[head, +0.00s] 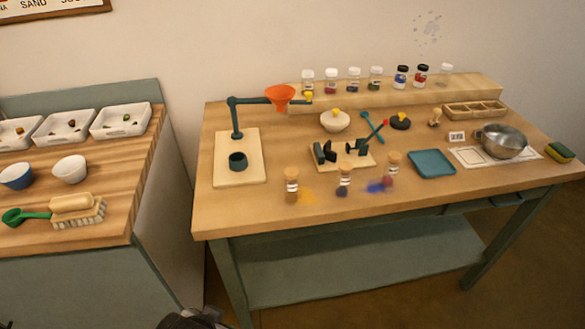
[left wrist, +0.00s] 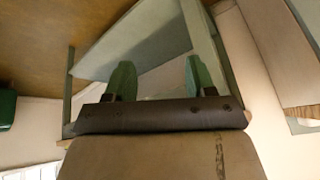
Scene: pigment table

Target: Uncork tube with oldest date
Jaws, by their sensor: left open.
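Three corked tubes stand along the front of the work table: a left tube (head: 291,188) with orange-brown contents, a middle tube (head: 343,182) with dark blue contents, and a right tube (head: 390,174) with reddish contents. Each has a tan cork and a small white label whose date is too small to read. My left gripper (left wrist: 158,80) is open and empty in the left wrist view, with two green fingers apart, well away from the tubes. My right gripper is not in view.
A wooden stand (head: 357,163) with black blocks sits behind the tubes. A teal tray (head: 432,164) and metal bowl (head: 505,143) are to the right. A funnel stand (head: 237,182) is left. Orange and blue powder lies beside the tubes. A side counter stands at far left.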

